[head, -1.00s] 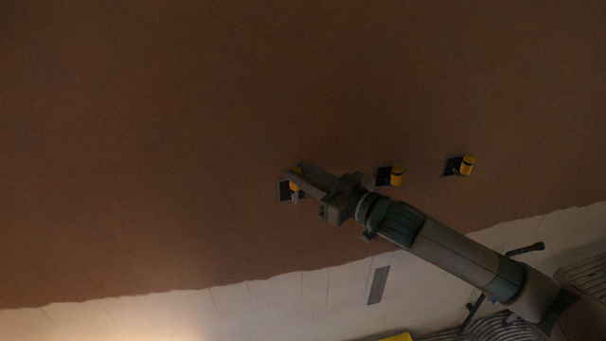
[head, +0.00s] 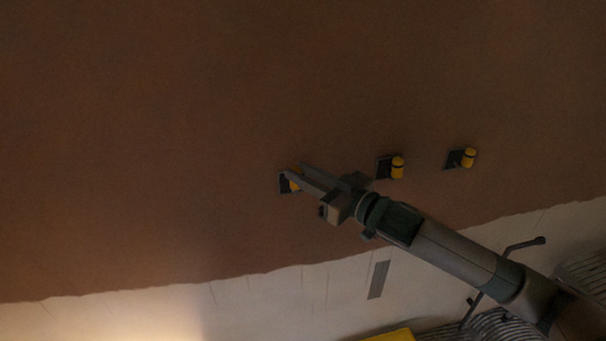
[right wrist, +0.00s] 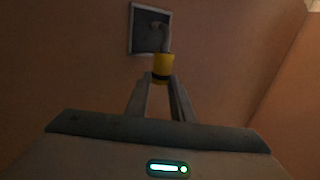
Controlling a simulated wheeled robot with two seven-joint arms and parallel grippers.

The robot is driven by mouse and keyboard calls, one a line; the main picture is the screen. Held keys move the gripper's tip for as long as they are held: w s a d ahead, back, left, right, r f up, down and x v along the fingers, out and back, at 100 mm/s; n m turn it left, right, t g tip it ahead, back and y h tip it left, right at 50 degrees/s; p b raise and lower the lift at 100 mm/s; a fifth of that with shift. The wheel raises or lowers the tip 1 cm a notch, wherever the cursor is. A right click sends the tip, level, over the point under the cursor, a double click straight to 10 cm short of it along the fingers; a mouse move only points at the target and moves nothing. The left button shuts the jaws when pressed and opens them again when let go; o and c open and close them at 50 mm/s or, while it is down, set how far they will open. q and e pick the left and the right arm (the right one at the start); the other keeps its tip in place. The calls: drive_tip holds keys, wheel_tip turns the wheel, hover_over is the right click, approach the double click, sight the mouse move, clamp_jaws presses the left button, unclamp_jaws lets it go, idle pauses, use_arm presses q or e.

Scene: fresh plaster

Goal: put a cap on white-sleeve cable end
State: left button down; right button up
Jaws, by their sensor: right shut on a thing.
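My right gripper (head: 298,171) is at the leftmost wall box (head: 284,187), shut on a yellow cap (head: 295,184) with a dark band. In the right wrist view the cap (right wrist: 163,65) sits between the fingertips of the right gripper (right wrist: 161,82). A pale, bent cable end (right wrist: 166,38) comes out of the dark square box (right wrist: 148,19) and meets the top of the cap. How far the cable reaches into the cap is hidden. My left gripper is not in view.
Two more wall boxes, a middle one (head: 383,168) and a right one (head: 453,159), each have a yellow cap in front. The brown plaster wall (head: 150,140) around them is bare. Pale unplastered wall (head: 250,300) and a yellow object (head: 392,336) show along the bottom.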

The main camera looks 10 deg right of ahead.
drive_tip(key=shift+f, duration=0.55)
drive_tip(key=o, duration=1.1)
drive_tip(key=shift+s, duration=0.1)
drive_tip(key=shift+b+v, duration=3.85)
drive_tip(key=shift+v, duration=4.8)
drive_tip(key=shift+r, duration=0.1)
